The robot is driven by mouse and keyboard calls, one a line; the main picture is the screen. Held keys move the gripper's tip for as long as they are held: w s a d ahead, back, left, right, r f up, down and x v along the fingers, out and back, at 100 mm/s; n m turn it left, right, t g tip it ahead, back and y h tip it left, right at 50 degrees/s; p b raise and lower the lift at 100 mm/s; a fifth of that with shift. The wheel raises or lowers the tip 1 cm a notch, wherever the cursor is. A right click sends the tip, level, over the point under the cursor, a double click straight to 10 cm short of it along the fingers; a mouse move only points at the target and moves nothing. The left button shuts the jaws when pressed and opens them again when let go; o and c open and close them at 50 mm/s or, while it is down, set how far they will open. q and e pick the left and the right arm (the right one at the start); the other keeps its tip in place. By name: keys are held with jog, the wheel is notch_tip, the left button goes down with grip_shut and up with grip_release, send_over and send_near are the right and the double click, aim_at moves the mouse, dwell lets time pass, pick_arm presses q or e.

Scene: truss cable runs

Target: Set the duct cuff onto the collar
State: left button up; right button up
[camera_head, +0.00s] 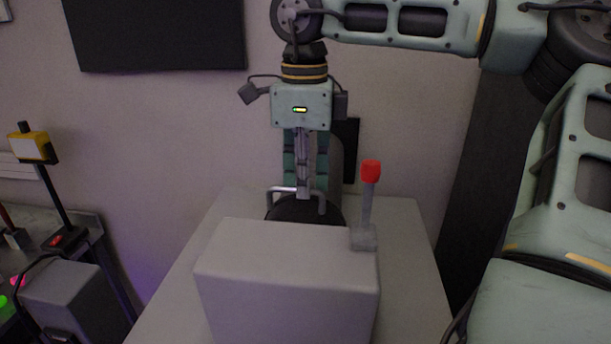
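A dark round piece (284,209) with a pale metal bar handle (280,190) on top shows behind the grey box; I take it for the duct cuff. Its lower part is hidden by the box. My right gripper (303,195) points straight down, with its fingertips at the handle bar. I cannot make out the collar. My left gripper is not in view.
A grey box (285,275) stands in front of the round piece on a pale bench (415,270). A red-tipped lever (369,195) rises at its back right corner. A dark screen (155,35) hangs on the wall. A yellow-headed post (35,148) stands at left.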

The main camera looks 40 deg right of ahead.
jog(key=o, duration=0.3)
jog(key=shift+s+a, duration=0.15)
jog(key=shift+a, duration=0.1)
jog(key=shift+d+r, duration=0.1)
jog(key=shift+r, duration=0.1)
notch_tip(320, 180, up, 12)
jog(key=shift+f, duration=0.15)
